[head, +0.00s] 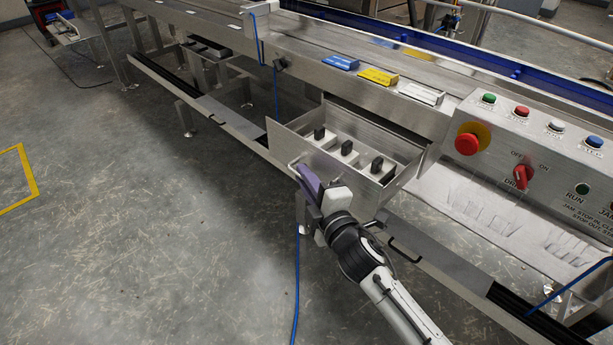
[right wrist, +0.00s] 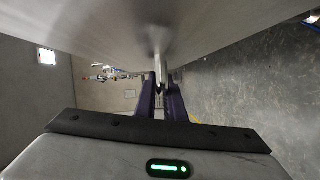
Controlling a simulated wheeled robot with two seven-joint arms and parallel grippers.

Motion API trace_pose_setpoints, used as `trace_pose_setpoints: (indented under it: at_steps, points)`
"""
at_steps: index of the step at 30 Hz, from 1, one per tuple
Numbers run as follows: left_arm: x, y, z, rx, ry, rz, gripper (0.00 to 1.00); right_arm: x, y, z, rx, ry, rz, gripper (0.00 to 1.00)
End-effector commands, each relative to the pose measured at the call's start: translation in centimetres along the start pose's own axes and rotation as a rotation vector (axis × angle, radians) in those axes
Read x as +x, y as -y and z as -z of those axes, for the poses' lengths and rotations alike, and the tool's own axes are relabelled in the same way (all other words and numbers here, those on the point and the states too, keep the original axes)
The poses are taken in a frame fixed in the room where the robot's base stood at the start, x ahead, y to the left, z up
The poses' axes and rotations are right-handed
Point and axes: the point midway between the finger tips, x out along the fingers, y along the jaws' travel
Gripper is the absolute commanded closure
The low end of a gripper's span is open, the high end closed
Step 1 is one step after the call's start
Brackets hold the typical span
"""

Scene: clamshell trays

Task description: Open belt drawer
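The belt drawer (head: 345,190) stands pulled out from under the conveyor belt in the head view, with its inside showing. Several white blocks with black upright parts (head: 347,147) sit in it. My right gripper (head: 303,178) is at the drawer's front, with its purple fingers at the metal handle (head: 293,163). In the right wrist view the fingers (right wrist: 162,98) are close together on either side of the handle (right wrist: 160,70), and the drawer front (right wrist: 150,25) fills the top. My left gripper is not in view.
A control panel (head: 545,140) with a red emergency button (head: 467,144) stands right of the drawer. Blue, yellow and white packs (head: 380,77) lie along the belt's edge. A lower rail (head: 440,250) runs beneath the drawer. The concrete floor (head: 130,220) at left is clear.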

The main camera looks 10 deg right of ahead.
Motion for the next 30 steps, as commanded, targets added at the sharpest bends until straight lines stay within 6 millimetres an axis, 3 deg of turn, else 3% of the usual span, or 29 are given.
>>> trace_pose_setpoints:
  at_steps: [1,3,14,30]
  points:
    - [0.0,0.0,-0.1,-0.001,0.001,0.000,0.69,0.0,0.1,0.1,0.000,-0.002,0.001,0.84]
    - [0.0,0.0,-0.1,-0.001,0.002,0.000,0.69,0.0,0.1,0.1,0.000,-0.002,0.001,0.72]
    - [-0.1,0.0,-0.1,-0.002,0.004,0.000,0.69,-0.4,0.0,0.0,0.001,-0.001,0.001,0.72]
    - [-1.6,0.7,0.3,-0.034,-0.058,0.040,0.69,-9.3,0.0,0.0,0.001,-0.001,0.002,0.72]
